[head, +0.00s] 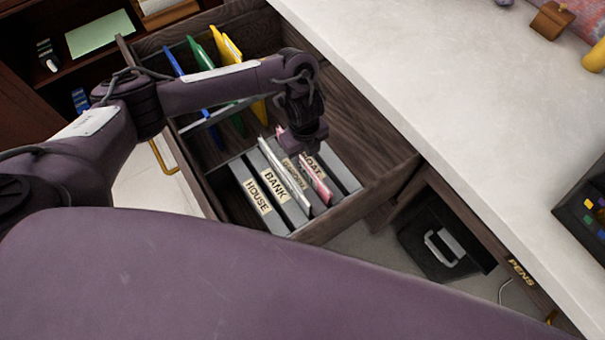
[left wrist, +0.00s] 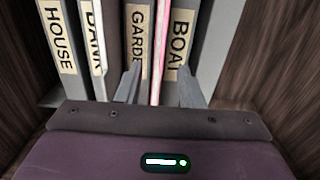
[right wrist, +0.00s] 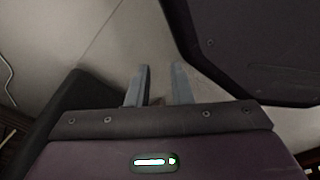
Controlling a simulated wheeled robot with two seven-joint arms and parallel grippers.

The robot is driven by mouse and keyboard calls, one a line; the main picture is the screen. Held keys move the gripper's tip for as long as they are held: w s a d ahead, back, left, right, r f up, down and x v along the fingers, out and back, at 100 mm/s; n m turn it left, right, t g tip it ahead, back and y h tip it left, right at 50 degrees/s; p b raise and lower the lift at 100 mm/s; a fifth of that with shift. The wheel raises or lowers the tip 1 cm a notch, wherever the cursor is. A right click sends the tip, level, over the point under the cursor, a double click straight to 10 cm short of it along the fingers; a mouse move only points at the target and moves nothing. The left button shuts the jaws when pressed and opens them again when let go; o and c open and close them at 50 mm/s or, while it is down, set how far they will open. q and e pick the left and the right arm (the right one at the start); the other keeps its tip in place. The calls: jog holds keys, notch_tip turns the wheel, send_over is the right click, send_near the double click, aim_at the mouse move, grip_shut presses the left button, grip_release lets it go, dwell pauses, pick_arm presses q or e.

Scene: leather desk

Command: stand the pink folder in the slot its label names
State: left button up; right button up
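The pink folder (head: 319,184) stands on edge in the grey slotted rack (head: 237,171) in the open drawer. In the left wrist view the pink folder (left wrist: 160,45) shows as a thin strip between the GARDEN label (left wrist: 138,40) and the BOAT label (left wrist: 181,40). The HOUSE label (left wrist: 60,38) and BANK label (left wrist: 93,38) are further left. The name on the folder is not readable. My left gripper (head: 303,145) is over the rack; its open fingers (left wrist: 160,88) lie either side of the folder, with gaps. My right gripper (right wrist: 159,88) is open and empty, away from the drawer.
Blue, green and yellow folders (head: 230,50) stand at the drawer's back. A white folder edge (head: 290,172) shows between BANK and GARDEN. Wooden drawer walls (head: 385,190) enclose the rack. The pale desktop (head: 430,70) is mostly clear. A black case (head: 440,245) is below.

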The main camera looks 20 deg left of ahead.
aim_at(302, 164)
pick_arm(q)
jog(key=f, duration=0.6)
jog(key=shift+a+b, duration=0.2)
jog(key=shift+b, duration=0.15)
jog(key=shift+r, duration=0.1)
grip_shut()
